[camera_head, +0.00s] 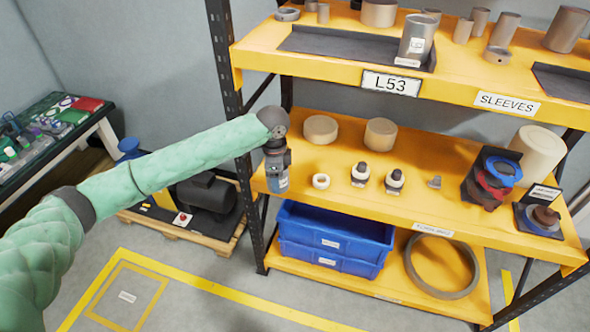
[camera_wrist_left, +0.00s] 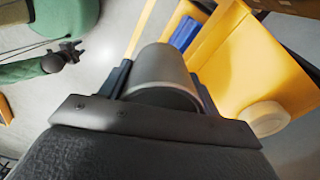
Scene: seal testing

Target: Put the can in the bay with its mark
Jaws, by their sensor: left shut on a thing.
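My left gripper (camera_head: 277,178) points down beside the left front end of the middle shelf. It is shut on a grey cylinder, likely the can (camera_head: 278,184). In the left wrist view the can (camera_wrist_left: 165,70) is a smooth grey body between the two fingers. Any mark on it is hidden or too small to read. On the upper shelf, a dark tray bay (camera_head: 330,43) sits behind a label reading L53 (camera_head: 391,83). A similar grey can (camera_head: 417,37) with a white label stands at its right end. What seems my right gripper (camera_wrist_left: 64,57) shows small at upper left.
The yellow rack's middle shelf (camera_head: 330,170) carries tan discs, small fittings and parts bins. Blue crates (camera_head: 335,240) and a large ring (camera_head: 442,265) lie below. A black rack post (camera_head: 226,70) stands left of the shelves. A pallet (camera_head: 190,235) with machinery is on the floor.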

